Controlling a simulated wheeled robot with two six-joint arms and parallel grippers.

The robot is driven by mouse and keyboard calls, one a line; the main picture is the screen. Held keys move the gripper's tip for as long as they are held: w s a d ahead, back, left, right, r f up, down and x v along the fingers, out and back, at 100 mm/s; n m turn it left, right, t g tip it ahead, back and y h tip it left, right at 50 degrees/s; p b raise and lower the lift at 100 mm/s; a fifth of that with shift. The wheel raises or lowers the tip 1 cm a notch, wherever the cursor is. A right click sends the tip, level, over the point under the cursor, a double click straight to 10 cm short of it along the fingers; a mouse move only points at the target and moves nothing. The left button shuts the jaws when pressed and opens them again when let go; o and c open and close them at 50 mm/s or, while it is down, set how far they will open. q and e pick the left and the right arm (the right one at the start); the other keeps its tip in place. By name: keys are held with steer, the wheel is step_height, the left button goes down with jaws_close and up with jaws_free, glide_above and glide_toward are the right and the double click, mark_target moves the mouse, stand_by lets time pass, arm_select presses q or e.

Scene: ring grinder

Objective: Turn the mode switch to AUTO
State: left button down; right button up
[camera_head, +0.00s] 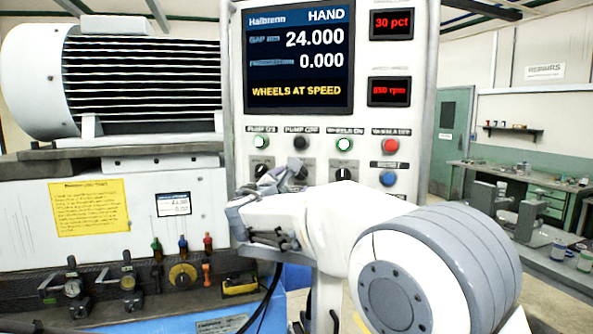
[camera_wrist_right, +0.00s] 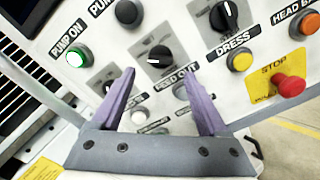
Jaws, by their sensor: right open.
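The control panel (camera_head: 407,130) carries a row of black rotary knobs, and I cannot read which label marks the mode switch. The screen (camera_head: 299,55) reads HAND. My right gripper (camera_head: 288,178) is in front of the middle knob, partly hiding it in the head view. In the right wrist view, the open, empty fingers (camera_wrist_right: 157,73) point at that middle knob (camera_wrist_right: 158,57), which shows just beyond and between their tips. It bears a white pointer mark. Another knob (camera_wrist_right: 224,15) is right of it, and a third (camera_wrist_right: 103,88) is partly behind the left finger. My left gripper is out of view.
A green-lit PUMP ON button (camera_wrist_right: 76,58) and a yellow button (camera_wrist_right: 239,61) are close by. A red STOP button (camera_wrist_right: 291,87) sticks out at right. A large motor (camera_head: 140,80) stands left of the panel. A bench (camera_head: 520,180) is far right.

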mark_target(298, 176)
steer(key=p+x, duration=0.1)
steer(key=x, duration=0.3)
steer(key=shift+r+p, duration=0.15)
steer(key=shift+p, duration=0.25)
steer(key=shift+w+d, duration=0.15)
steer(key=shift+w, duration=0.3)
jaws_close()
